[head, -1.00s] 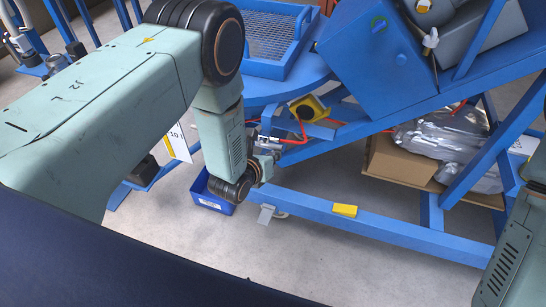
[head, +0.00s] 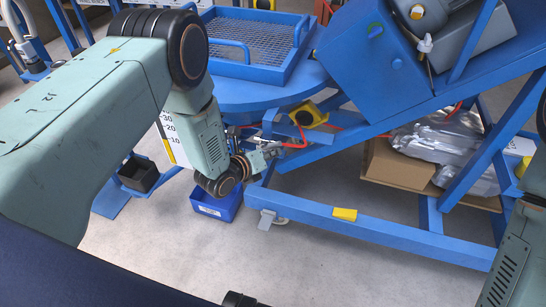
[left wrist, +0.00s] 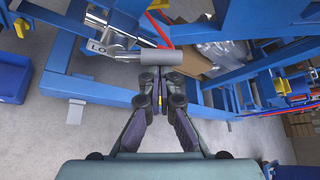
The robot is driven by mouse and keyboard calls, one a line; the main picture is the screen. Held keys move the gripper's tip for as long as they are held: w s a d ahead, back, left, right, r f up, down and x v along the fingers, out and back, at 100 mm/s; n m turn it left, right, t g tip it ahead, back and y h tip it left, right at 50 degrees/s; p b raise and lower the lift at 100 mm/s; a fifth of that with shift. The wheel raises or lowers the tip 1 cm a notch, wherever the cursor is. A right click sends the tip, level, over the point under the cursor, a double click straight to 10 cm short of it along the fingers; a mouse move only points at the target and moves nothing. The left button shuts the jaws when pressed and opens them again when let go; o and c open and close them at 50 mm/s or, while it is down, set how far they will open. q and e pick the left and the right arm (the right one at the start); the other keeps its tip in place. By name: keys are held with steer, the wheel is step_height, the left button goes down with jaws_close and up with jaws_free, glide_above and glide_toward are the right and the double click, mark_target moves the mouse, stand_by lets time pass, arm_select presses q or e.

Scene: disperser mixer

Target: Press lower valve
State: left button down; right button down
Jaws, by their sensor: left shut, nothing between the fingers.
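A grey cylinder (left wrist: 161,57), which looks like the lower valve's press part, lies right at my fingertips in the left wrist view. A silver plate lettered "LO" (left wrist: 98,46) is beside it on the left; the rest of the lettering is hidden. My left gripper (left wrist: 158,92) is shut and empty, fingers pointing at the cylinder. I cannot tell whether they touch it. In the head view my left gripper (head: 268,156) is beside the blue frame, below the round table. The valve is mostly hidden there. My right gripper is out of view.
The blue machine frame (head: 385,224) with a yellow block (head: 344,214) runs low to the right. A red hose (head: 303,137) and a yellow-black part (head: 308,112) are close by. A blue bin (head: 216,203) stands on the floor. A cardboard box (head: 398,172) sits inside the frame.

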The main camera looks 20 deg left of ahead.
mark_target(265, 145)
arm_select(q)
steer(key=n+h, duration=0.1)
steer(key=a+r+n+t+h, duration=0.1)
steer(key=n+b, duration=0.1)
steer(key=shift+w+a+r+n+h, duration=0.1)
steer(key=shift+a+r+n+h, duration=0.2)
steer(key=shift+r+h, duration=0.1)
steer(key=shift+a+r+n+t+h+b, duration=0.35)
steer(key=shift+n+t+h+b, duration=0.2)
steer(key=shift+n, duration=0.35)
steer(key=shift+a+r+n+t+h, duration=0.25)
steer(key=shift+a+n+t, duration=0.15)
steer(key=shift+n, duration=0.3)
steer(key=shift+a, duration=0.15)
